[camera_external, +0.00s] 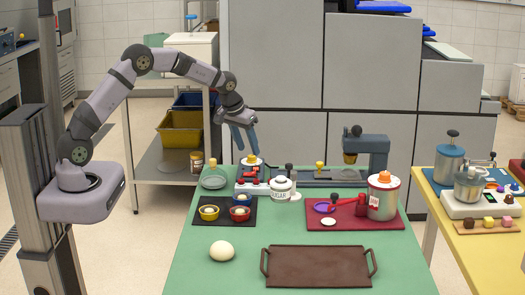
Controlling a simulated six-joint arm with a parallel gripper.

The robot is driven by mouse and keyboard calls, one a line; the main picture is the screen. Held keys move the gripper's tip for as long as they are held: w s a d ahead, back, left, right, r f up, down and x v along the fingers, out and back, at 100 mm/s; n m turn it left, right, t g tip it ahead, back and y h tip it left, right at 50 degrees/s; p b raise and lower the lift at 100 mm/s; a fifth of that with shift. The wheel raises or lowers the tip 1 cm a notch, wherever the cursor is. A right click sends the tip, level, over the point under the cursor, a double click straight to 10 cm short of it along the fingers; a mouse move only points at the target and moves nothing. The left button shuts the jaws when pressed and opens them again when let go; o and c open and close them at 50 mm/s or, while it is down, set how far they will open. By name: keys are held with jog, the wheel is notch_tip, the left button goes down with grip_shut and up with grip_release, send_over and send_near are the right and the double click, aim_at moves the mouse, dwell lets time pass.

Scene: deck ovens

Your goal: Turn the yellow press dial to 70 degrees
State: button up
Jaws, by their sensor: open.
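My gripper (245,150) hangs with its blue-grey fingers pointing down over the back left of the green table. It is open, with nothing visible between the fingers. A pale round piece with a yellow knob (251,161) is just below the fingertips; I cannot tell whether they touch it. Another small yellow knob (319,166) stands farther right on a dark, flat device. A blue-grey press-like machine (374,148) at the back right has a yellowish part (350,158) under its head. I cannot tell which yellow part is the press dial, and no angle marks are readable.
A white sugar jar (281,188) and a red-and-white device (252,187) stand close in front of the gripper. A dark tray with small bowls (222,223), a red mat (394,222), a white egg-like object (221,251) and a brown tray (318,268) lie nearer. Grey cabinets stand behind.

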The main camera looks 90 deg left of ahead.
aim_at(248, 157)
jog(key=shift+x, duration=1.7)
jog(key=shift+r, duration=0.1)
jog(key=shift+c, duration=0.4)
jog(key=c, duration=0.9)
jog(key=shift+p, duration=0.3)
jog(key=shift+c, duration=0.2)
jog(key=shift+s+a+m+p, duration=0.1)
jog(key=shift+m+p, duration=0.35)
jog(key=shift+m, duration=0.55)
jog(key=shift+a+m+t+h+b, duration=0.1)
jog(key=shift+m+t+h+b, duration=0.35)
jog(key=shift+m, duration=0.95)
jog(key=shift+h, duration=0.25)
